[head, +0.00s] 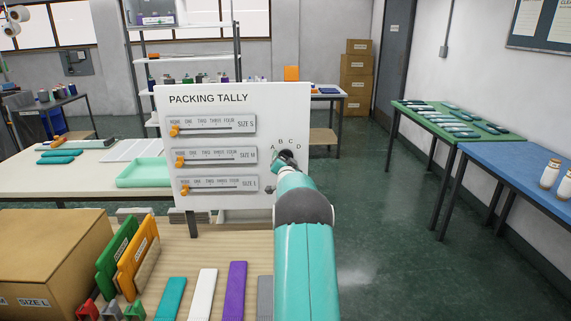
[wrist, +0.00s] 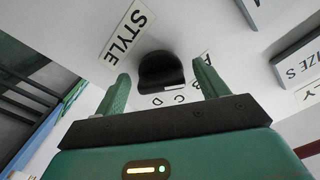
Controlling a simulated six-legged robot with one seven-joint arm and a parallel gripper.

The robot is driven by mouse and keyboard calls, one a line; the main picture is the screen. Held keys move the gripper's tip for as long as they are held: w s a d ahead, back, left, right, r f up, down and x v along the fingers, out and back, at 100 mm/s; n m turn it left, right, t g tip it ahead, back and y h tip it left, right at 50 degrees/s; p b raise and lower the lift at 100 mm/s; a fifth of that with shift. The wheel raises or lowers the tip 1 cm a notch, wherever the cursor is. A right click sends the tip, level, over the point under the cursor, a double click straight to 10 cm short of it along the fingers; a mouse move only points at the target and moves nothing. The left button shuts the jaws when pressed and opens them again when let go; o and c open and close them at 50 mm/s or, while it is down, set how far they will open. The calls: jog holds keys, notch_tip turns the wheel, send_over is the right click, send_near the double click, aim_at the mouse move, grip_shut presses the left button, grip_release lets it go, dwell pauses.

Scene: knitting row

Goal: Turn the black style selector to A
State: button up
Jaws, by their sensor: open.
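My gripper (wrist: 161,84) is open, with one green finger on each side of the knob and gaps showing; I see no contact. In the head view my gripper (head: 287,162) reaches the panel's right side and hides most of the selector, below letters A to D.
The PACKING TALLY panel (head: 215,97) carries three sliders with orange knobs, sizes S, M and L. Colored bars, stands and a cardboard box (head: 50,250) lie on the table in front. Floor to the right is clear.

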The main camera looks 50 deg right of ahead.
jog(key=shift+s+a, duration=0.1)
jog(key=v, duration=1.3)
jog(key=shift+s+a, duration=0.2)
jog(key=w+a+r+n+y, duration=0.1)
jog(key=a+r+n+y, duration=0.15)
jog(key=a, duration=0.75)
jog(key=w+a+r+n+y, duration=0.1)
jog(key=a+r+n+y, duration=0.15)
jog(key=a, duration=0.85)
jog(key=w+a+r+n+y, duration=0.1)
jog(key=a+r+n+y, duration=0.15)
jog(key=a, duration=0.75)
jog(key=s+a+f+n+g+y, duration=0.2)
jog(key=s+a+n+g+y, duration=0.1)
jog(key=s+a, duration=0.9)
jog(key=s+a+f+n+g+y, duration=0.2)
jog(key=s+a+n, duration=0.4)
jog(key=s+a, duration=0.6)
jog(key=shift+a+g+y, duration=0.55)
jog(key=shift+a+g, duration=0.05)
jog(key=shift+a, duration=0.25)
jog(key=shift+s, duration=0.1)
